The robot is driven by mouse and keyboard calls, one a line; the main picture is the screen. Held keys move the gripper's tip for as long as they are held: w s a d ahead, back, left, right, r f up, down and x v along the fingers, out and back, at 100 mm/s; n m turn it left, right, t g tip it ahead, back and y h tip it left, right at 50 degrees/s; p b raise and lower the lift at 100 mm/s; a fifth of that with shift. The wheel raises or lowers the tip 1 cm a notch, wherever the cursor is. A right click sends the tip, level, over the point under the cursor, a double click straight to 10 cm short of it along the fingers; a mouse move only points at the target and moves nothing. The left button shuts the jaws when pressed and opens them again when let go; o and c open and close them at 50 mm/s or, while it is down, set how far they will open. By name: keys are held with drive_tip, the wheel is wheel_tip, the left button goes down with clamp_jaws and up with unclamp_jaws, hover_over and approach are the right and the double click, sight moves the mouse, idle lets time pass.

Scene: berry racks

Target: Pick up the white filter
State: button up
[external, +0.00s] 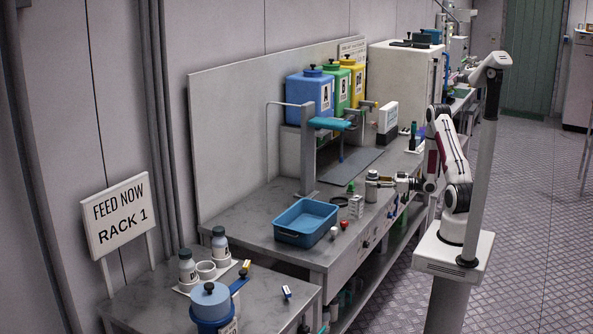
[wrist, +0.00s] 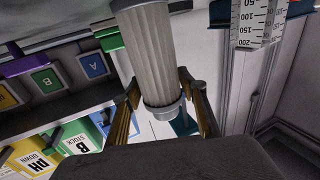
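The white filter is a pleated cylinder (wrist: 151,55) with a smooth pale end cap, and it fills the upper middle of the wrist view. In the external view it appears as a small white cylinder (external: 371,191) with a grey top, upright over the front part of the bench. My gripper (wrist: 158,86) has one finger against each side of the filter near the capped end and looks shut on it. In the external view my gripper (external: 382,182) reaches it from the right. I cannot tell whether the filter's base touches the bench.
A blue tray (external: 305,222) and a small white ribbed block (external: 356,207) are on the bench to the left. Blue (external: 309,95), green and yellow canisters stand at the back. A grey stand (external: 307,165) rises behind. A graduated container (wrist: 258,20) shows in the wrist view.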

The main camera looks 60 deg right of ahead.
drive_tip(key=c, duration=0.6)
drive_tip(key=shift+r, duration=0.2)
drive_tip(key=shift+r, duration=4.8)
